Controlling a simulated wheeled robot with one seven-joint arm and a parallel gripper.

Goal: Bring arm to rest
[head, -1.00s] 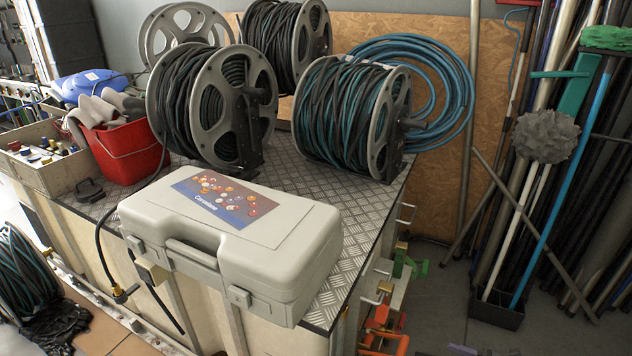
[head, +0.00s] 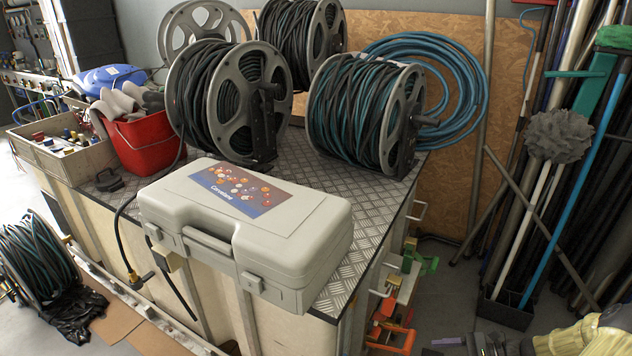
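My gripper and arm cannot be made out in the head view. A pale grey carry case (head: 245,235) with a printed label lies shut on the front edge of a metal-topped workbench (head: 345,268). Hose reels stand behind it: a dark hose reel (head: 205,105), a teal and black hose reel (head: 345,125) and another dark reel (head: 290,35) at the back.
A red bucket (head: 145,145) and a crate of fittings (head: 45,155) stand at the left. Another hose reel (head: 35,255) is on the floor. Poles and brooms (head: 560,140) lean at the right. A yellowish item (head: 580,338), unclear, shows at the bottom right.

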